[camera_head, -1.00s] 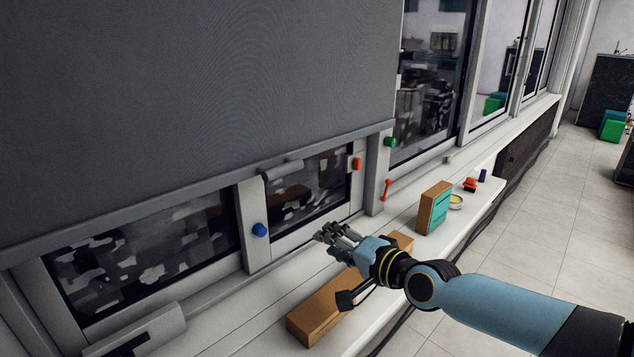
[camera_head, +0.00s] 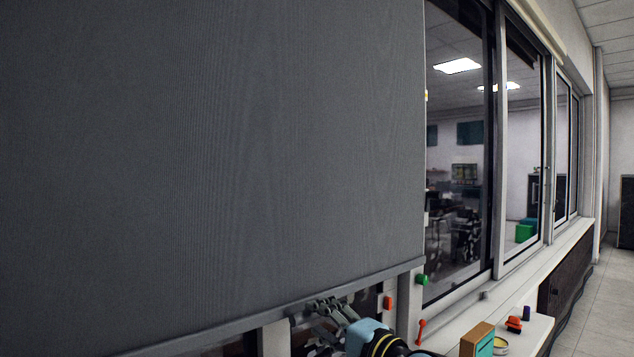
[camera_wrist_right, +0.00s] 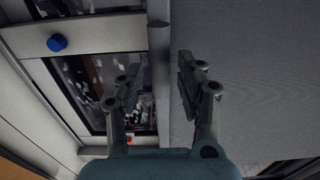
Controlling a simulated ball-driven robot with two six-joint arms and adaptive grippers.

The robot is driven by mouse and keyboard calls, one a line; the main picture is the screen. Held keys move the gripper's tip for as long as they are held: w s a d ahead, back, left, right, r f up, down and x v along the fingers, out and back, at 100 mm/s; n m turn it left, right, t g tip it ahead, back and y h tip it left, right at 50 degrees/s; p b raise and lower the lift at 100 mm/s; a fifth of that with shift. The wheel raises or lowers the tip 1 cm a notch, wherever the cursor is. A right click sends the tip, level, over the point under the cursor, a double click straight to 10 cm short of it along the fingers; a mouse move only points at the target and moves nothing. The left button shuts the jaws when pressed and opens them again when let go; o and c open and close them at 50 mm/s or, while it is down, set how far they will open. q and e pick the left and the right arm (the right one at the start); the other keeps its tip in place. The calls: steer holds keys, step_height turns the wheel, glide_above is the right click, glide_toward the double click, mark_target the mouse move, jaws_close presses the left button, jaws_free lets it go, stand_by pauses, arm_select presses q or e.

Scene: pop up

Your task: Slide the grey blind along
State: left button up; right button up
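The grey blind (camera_head: 220,150) covers most of the left of the head view, with its bottom bar (camera_head: 240,322) running along its lower edge. In the right wrist view the blind (camera_wrist_right: 260,70) fills the right side, and its bar (camera_wrist_right: 158,60) runs between my fingers. My right gripper (camera_head: 326,306) is at the bar, near its right end. In the right wrist view the gripper (camera_wrist_right: 158,78) is open, one finger on each side of the bar; I cannot tell whether either touches it. The blind's handle is mostly hidden by the gripper. My left gripper is not in view.
A blue knob (camera_wrist_right: 57,43) shows in the wrist view.

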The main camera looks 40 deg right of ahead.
steer(key=shift+w+a+f, duration=0.1)
steer(key=shift+w, duration=0.95)
steer(key=shift+c, duration=0.5)
jaws_close()
step_height(320, 180, up, 20)
steer(key=p, duration=1.9)
steer(key=shift+r+p, duration=0.2)
steer(key=shift+p, duration=0.1)
